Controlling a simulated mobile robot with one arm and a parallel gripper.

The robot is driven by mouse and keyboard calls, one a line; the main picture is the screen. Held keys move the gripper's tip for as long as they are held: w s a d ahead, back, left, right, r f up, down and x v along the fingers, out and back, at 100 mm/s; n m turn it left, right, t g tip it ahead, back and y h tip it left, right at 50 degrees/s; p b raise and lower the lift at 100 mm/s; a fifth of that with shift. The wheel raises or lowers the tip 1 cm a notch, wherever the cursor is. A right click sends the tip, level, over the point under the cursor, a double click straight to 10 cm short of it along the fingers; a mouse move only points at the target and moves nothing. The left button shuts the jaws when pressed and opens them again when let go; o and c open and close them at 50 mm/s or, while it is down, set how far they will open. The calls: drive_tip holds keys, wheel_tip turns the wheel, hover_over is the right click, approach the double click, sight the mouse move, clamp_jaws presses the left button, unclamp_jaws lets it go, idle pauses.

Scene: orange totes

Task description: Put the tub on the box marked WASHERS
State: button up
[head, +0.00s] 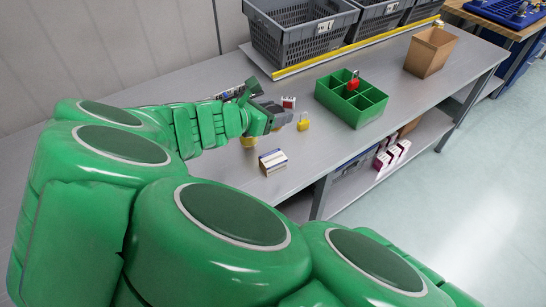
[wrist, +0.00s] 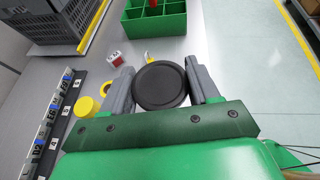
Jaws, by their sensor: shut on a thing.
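My gripper (wrist: 160,88) is shut on a round tub with a black lid (wrist: 160,85), one grey finger on each side. In the head view my gripper (head: 277,115) is low over the grey bench, and the tub cannot be told apart from the fingers there. A small box, white and tan with a dark blue edge (head: 272,162), stands on the bench nearer the front edge, apart from my gripper. Its lettering is too small to read, so I cannot tell whether it says WASHERS. It does not show in the wrist view.
A yellow padlock (head: 304,122), a red-and-white block (head: 288,102) and a yellow round thing (wrist: 88,106) are close to my gripper. A green divided tray (head: 365,117) holds a red padlock (head: 353,82). Grey crates (head: 300,35) stand behind; a cardboard bin (head: 430,52) stands right.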

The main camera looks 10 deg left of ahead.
sight(274, 157)
drive_tip(key=shift+f, duration=6.2)
drive_tip(key=o, duration=1.1)
drive_tip(key=shift+v, duration=3.8)
drive_tip(key=shift+r, duration=0.1)
